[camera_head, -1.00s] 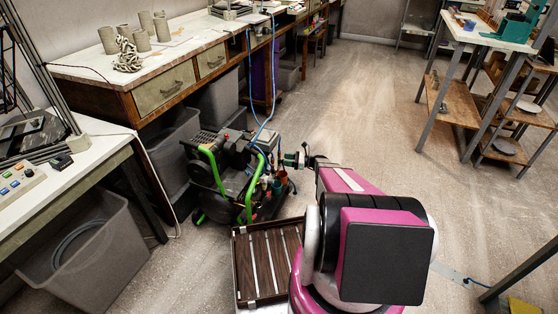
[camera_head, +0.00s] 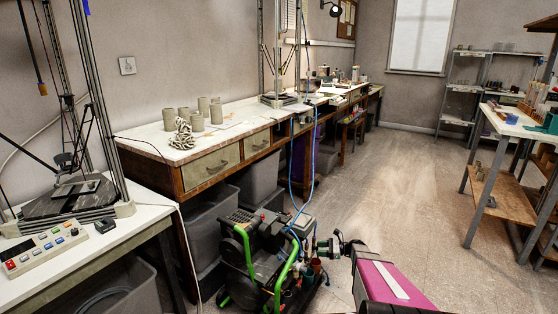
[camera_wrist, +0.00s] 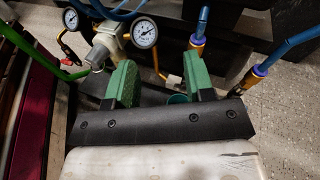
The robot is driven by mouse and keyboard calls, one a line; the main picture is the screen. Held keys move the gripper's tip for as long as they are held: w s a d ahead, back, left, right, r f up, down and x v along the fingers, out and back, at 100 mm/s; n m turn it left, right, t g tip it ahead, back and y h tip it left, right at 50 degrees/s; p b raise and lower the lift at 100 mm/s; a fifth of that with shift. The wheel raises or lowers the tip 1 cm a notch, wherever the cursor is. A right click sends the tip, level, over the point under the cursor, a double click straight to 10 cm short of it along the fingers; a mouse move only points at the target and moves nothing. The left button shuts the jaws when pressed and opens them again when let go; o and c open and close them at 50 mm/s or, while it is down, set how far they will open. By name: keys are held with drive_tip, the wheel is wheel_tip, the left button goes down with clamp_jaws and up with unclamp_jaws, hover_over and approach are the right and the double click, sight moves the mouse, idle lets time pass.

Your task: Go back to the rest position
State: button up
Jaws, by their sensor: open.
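My gripper (camera_head: 327,246) is at the bottom middle of the head view, at the right side of a green-framed machine with hoses. In the wrist view my gripper (camera_wrist: 160,78) shows two green fingers apart, with no object held between them. Beyond the fingers are two round gauges (camera_wrist: 145,32), brass fittings and blue hoses of the machine (camera_head: 262,262). I cannot tell whether the fingertips touch any of it. My magenta arm enters from the bottom of the head view.
A workbench (camera_head: 238,125) with clay cylinders runs along the left wall. A control box (camera_head: 45,250) sits on the white table at left. Grey bins (camera_head: 205,230) stand below. A shelved table (camera_head: 500,195) is at right. The middle floor (camera_head: 400,190) is clear.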

drive_tip(key=s+a+r+n+g+h, duration=0.2)
drive_tip(key=s+a+r+n+h, duration=0.25)
drive_tip(key=s, duration=0.25)
drive_tip(key=s+a+r+n+g+h, duration=0.2)
drive_tip(key=s+a+r+n+h, duration=0.1)
drive_tip(key=s+r+n, duration=0.3)
drive_tip(key=s+d+r+n+h, duration=0.1)
drive_tip(key=s+r+n+h, duration=0.7)
drive_tip(key=s, duration=0.5)
drive_tip(key=shift+d+r, duration=0.3)
drive_tip(key=shift+r, duration=0.4)
drive_tip(key=shift+t, duration=0.3)
drive_tip(key=shift+c, duration=0.6)
drive_tip(key=shift+w, duration=0.1)
